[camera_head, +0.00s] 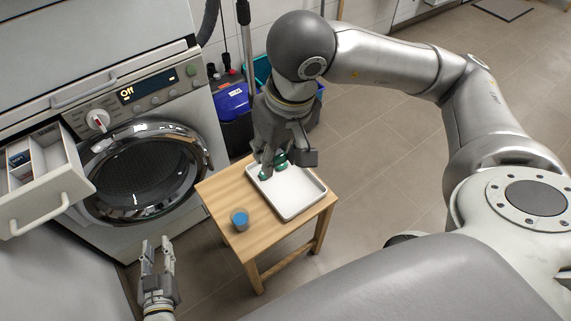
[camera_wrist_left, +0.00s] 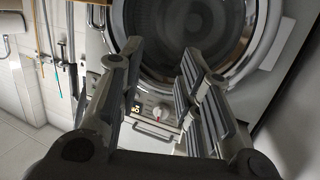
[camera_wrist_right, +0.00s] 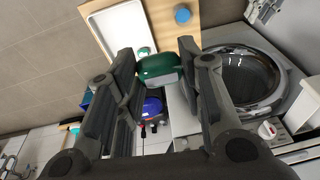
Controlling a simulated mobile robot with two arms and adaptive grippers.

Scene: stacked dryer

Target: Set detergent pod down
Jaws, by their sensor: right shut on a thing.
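My right gripper (camera_head: 279,163) is over the far end of the white tray (camera_head: 297,204) on the small wooden table. It is shut on a green detergent pod (camera_wrist_right: 158,68), which shows between the fingertips in the right wrist view. In the head view, green shapes (camera_head: 281,160) show around the fingers, partly hidden by them. A smaller green and white item (camera_wrist_right: 143,51) lies on the tray behind the held pod. I cannot tell whether the held pod touches the tray. My left gripper (camera_head: 157,255) is open and empty, low in front of the machine.
A blue-topped cup (camera_head: 240,219) stands on the wooden table (camera_head: 226,197) beside the tray. The detergent drawer (camera_head: 41,181) is pulled out at the left. The round machine door (camera_head: 145,172) looks closed. A blue-lidded container (camera_head: 233,101) stands behind the table. The tray's near part is bare.

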